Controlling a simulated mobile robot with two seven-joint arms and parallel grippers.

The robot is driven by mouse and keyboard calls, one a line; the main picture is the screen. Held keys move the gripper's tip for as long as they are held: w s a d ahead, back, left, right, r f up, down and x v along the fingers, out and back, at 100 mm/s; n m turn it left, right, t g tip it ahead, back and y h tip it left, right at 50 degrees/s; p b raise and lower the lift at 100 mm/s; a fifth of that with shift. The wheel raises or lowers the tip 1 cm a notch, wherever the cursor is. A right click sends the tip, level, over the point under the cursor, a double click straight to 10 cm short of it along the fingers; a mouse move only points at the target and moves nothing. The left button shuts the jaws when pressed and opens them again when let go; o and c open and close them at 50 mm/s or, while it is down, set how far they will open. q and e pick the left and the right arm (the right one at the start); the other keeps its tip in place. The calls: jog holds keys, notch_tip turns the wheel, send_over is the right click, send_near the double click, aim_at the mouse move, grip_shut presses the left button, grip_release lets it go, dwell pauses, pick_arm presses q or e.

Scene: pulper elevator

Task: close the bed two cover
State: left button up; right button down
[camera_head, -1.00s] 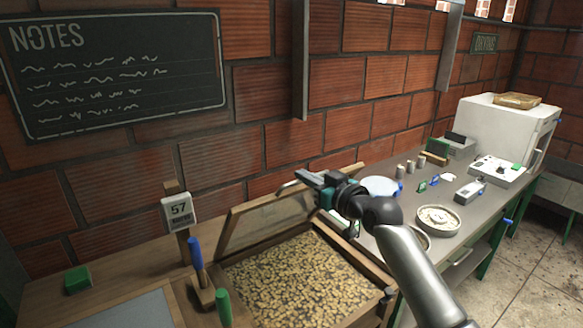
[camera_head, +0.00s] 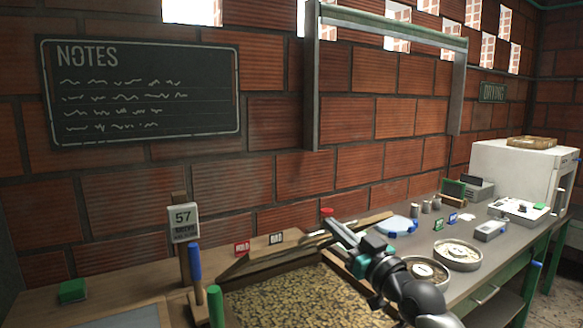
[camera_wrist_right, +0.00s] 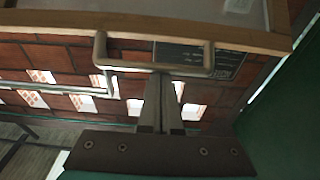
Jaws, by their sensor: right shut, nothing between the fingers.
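The bed two cover (camera_head: 264,258) is a wood-framed lid, seen nearly edge-on in the head view above the wooden bed of beans (camera_head: 300,305). It is raised and tilted, with the beans showing below it. My right gripper (camera_head: 333,227) is at the cover's right part, its fingers shut and empty. In the wrist view the cover's wooden edge (camera_wrist_right: 200,32) crosses the top, with a bent metal handle (camera_wrist_right: 125,67) on it. My shut fingertips (camera_wrist_right: 163,78) overlap the handle's bar; whether they touch it is unclear. My left gripper is out of view.
Small red and black signs (camera_head: 242,248) stand behind the cover. A blue-handled tool (camera_head: 195,263) and a green-handled one (camera_head: 216,305) stand at the bed's left. The counter at right holds round trays (camera_head: 458,255) and a white machine (camera_head: 520,170). A brick wall stands behind.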

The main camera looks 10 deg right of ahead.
pick_arm(q)
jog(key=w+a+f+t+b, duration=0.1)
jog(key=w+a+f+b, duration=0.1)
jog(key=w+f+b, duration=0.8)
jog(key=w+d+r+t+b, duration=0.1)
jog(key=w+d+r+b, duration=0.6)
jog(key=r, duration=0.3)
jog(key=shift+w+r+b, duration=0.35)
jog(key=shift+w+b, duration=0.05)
jog(key=shift+b, duration=0.3)
pick_arm(e)
jog(key=s+d+f+t, duration=0.1)
jog(key=s+f, duration=0.3)
jog(key=f, duration=0.3)
jog(key=s+d+f+t+y, duration=0.1)
jog(key=s+f+t, duration=0.1)
jog(key=s+f, duration=0.2)
jog(key=shift+d+f, duration=0.3)
jog(key=shift+f, duration=1.55)
